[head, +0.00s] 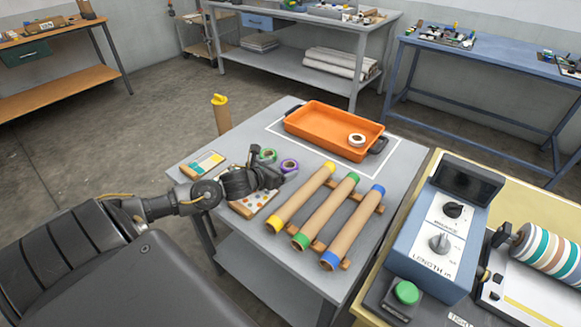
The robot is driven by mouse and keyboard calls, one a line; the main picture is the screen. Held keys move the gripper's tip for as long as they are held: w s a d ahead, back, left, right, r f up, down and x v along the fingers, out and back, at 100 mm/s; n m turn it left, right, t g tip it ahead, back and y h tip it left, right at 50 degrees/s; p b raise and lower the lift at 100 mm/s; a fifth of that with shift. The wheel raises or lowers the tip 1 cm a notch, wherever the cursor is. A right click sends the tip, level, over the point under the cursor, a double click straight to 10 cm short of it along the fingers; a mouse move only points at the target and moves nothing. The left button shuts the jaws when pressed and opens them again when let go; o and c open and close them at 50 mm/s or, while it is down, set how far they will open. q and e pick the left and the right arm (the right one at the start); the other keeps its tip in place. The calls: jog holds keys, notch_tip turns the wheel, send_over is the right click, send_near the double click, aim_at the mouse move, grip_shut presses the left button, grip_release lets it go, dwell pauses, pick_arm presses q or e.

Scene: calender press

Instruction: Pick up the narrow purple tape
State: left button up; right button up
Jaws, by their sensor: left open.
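The purple tape (289,166) is a small roll lying on the grey table (320,285), in front of the orange tray. A green tape roll (268,155) lies just behind and to its left. My left gripper (270,175) reaches in from the left, low over the table. Its fingers are open and close to the left side of the purple tape. I cannot tell whether they touch it. The gripper hides part of the table and part of a dotted card (255,201). My right gripper is not in view.
An orange tray (312,125) holds a white tape roll (357,139). Several cardboard tubes with coloured ends (326,213) lie on wooden rails to the right. A striped card (202,164) lies at the left edge. A blue control box (440,235) stands at right.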

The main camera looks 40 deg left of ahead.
aim_at(289, 165)
pick_arm(q)
jog(key=shift+w, duration=0.1)
jog(key=shift+w+f+p, duration=0.1)
jog(key=shift+w+p, duration=0.2)
jog(key=shift+w, duration=0.1)
jog(key=x, duration=0.4)
jog(key=shift+w+d+f+p, duration=0.1)
jog(key=shift+f+p, duration=0.1)
jog(key=shift+p, duration=0.2)
jog(key=c, duration=1.1)
jog(key=shift+o, duration=0.2)
jog(key=shift+r, duration=0.1)
